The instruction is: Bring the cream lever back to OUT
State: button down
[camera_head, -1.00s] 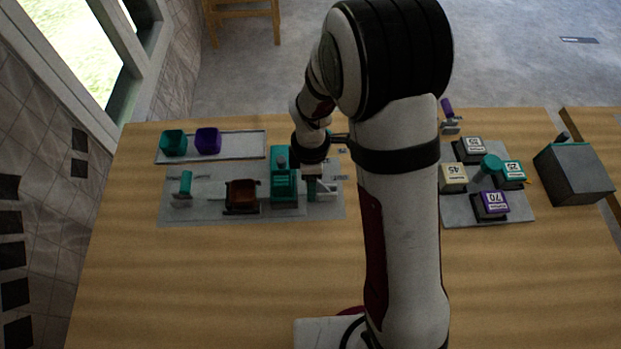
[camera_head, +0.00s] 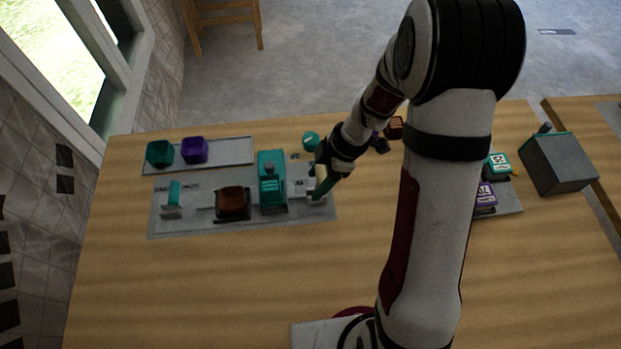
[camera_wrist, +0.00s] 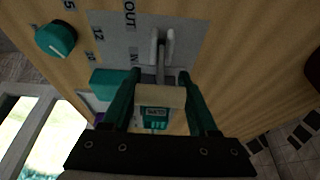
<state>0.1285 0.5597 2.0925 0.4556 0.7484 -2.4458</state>
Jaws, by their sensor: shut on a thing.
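My gripper (camera_head: 321,184) is at the right end of the grey panel (camera_head: 190,228), right of the teal block (camera_head: 272,185). In the wrist view its two teal fingers (camera_wrist: 156,80) are shut around the cream lever (camera_wrist: 161,96). In the head view a small cream patch of the lever (camera_head: 318,172) shows beside the fingers; the rest is hidden. A grey slotted bracket (camera_wrist: 168,45) stands beyond the lever, beside the OUT label (camera_wrist: 130,14) and a partly hidden IN label (camera_wrist: 134,58). I cannot tell exactly which label the lever is level with.
A teal knob (camera_head: 311,140) is close behind my gripper; it also shows in the wrist view (camera_wrist: 55,39). A brown block (camera_head: 233,203) and a teal handle (camera_head: 173,194) are left on the panel. A tray (camera_head: 233,152) holds teal and purple cups. The front table is clear.

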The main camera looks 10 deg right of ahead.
jog(key=shift+d, duration=0.5)
jog(key=shift+f, duration=0.1)
dwell(0.9)
jog(key=shift+c, duration=0.8)
grip_release()
